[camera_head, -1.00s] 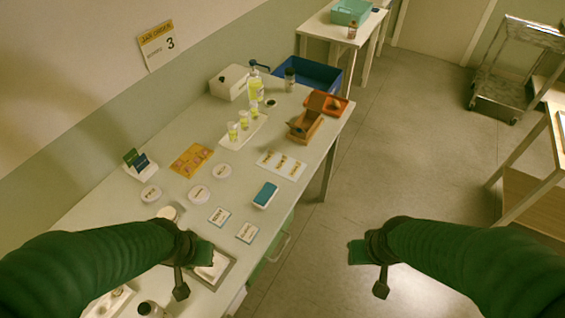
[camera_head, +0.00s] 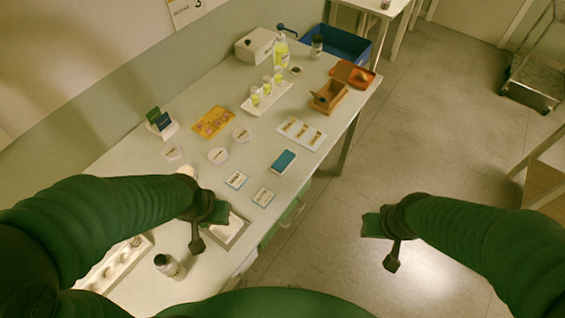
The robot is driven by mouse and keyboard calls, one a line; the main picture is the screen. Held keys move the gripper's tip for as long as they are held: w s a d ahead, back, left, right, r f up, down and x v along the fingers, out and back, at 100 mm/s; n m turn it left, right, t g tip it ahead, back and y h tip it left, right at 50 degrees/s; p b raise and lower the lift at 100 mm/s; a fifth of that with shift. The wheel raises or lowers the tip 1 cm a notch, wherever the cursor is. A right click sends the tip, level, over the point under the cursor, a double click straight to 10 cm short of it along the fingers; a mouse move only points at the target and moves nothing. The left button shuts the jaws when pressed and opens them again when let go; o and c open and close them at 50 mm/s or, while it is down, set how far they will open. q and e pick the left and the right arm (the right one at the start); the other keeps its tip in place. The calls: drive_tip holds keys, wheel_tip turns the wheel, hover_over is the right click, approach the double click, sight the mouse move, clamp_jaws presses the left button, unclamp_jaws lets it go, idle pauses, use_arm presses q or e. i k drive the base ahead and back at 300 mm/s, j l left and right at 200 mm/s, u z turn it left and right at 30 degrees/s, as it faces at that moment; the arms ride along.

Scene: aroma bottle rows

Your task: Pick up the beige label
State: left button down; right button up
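Two small pale cards with dark print lie on the white table: one card (camera_head: 236,180) and a second card (camera_head: 264,197) nearer the right edge. A white sheet (camera_head: 302,133) with several tan-brown labels lies farther back. I cannot tell for certain which of these is the beige label. My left gripper (camera_head: 203,222) hangs over the near part of the table, by the grey-framed tray (camera_head: 236,234), nearer to me than the cards. My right gripper (camera_head: 385,240) is over the floor, right of the table. No object shows in either gripper, and their finger gaps cannot be made out.
Round white discs (camera_head: 218,156), an orange sheet (camera_head: 213,122), a bottle rack (camera_head: 268,97) and an orange-brown box (camera_head: 328,96) stand farther back. A dark-capped bottle (camera_head: 169,266) and white rack (camera_head: 118,262) are near me.

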sight(301, 132)
drive_tip(key=i+l+u, duration=0.1)
drive_tip(key=i+l, duration=0.35)
drive_tip(key=l, duration=0.25)
drive_tip(key=i+l+u, duration=0.15)
drive_tip(key=l, duration=0.2)
drive_tip(key=i+l, duration=0.25)
drive_tip(key=l+u, duration=0.1)
drive_tip(key=u, duration=1.5)
